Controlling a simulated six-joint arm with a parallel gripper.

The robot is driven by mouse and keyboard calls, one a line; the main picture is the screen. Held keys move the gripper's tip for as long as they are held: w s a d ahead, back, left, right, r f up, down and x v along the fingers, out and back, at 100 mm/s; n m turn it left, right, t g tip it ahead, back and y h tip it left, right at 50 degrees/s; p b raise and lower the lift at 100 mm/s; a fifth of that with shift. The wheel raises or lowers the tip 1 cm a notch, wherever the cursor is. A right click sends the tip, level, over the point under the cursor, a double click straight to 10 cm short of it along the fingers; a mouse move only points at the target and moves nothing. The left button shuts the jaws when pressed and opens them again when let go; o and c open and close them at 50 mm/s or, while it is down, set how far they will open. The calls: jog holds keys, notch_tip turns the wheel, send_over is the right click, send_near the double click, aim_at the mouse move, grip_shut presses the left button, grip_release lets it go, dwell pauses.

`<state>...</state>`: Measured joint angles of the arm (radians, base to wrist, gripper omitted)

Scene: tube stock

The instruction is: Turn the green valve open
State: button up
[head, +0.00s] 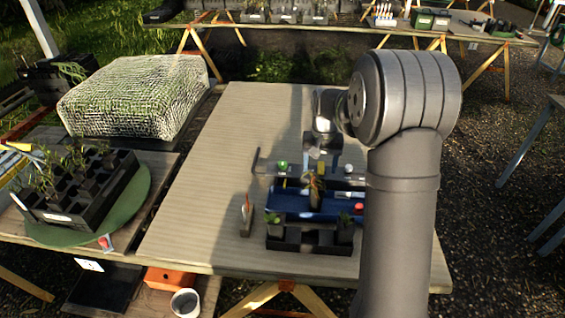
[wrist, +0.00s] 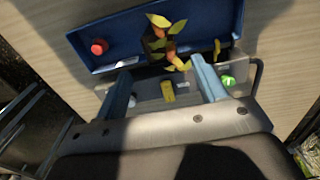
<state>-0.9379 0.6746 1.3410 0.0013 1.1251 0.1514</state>
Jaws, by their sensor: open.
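The green valve (head: 282,164) is a small round knob with a pale mark, on a grey fitting (head: 263,168) behind the blue tray. In the wrist view the green valve (wrist: 228,81) lies just outside my right-hand finger, close to its tip side. My gripper (wrist: 163,78) is open, its two blue-grey fingers spread over the grey fitting with nothing held. A yellow piece (wrist: 168,92) on the fitting shows between the fingers, and a white knob (wrist: 132,100) shows near the left-hand finger. I cannot tell whether a finger touches the valve.
The blue tray (wrist: 200,22) holds a plant (wrist: 160,40) with yellow-orange leaves and a red knob-like piece (wrist: 98,47). A black pot tray (head: 290,246) stands in front of it. A small upright block (head: 246,216) is to its left. The tabletop's left side is clear.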

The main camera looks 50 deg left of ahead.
jog(key=shift+a, duration=0.1)
jog(key=shift+c, duration=0.9)
jog(key=shift+w+a+r+m, duration=0.1)
jog(key=shift+w+a+m, duration=0.15)
jog(key=shift+m, duration=0.35)
jog(key=w+a+r+m+g+y, duration=0.1)
jog(key=w+a+r+m+y, duration=0.1)
jog(key=a+m, duration=0.45)
jog(key=m+g+y, duration=0.1)
jog(key=m+y, duration=0.1)
jog(key=m, duration=1)
send_near(283, 162)
jog(key=shift+m+g, duration=0.25)
jog(key=shift+g, duration=0.05)
jog(key=x, duration=0.8)
jog(key=shift+w+f, duration=0.15)
jog(key=shift+f, duration=0.15)
jog(key=shift+c, duration=0.2)
jog(key=c, duration=0.9)
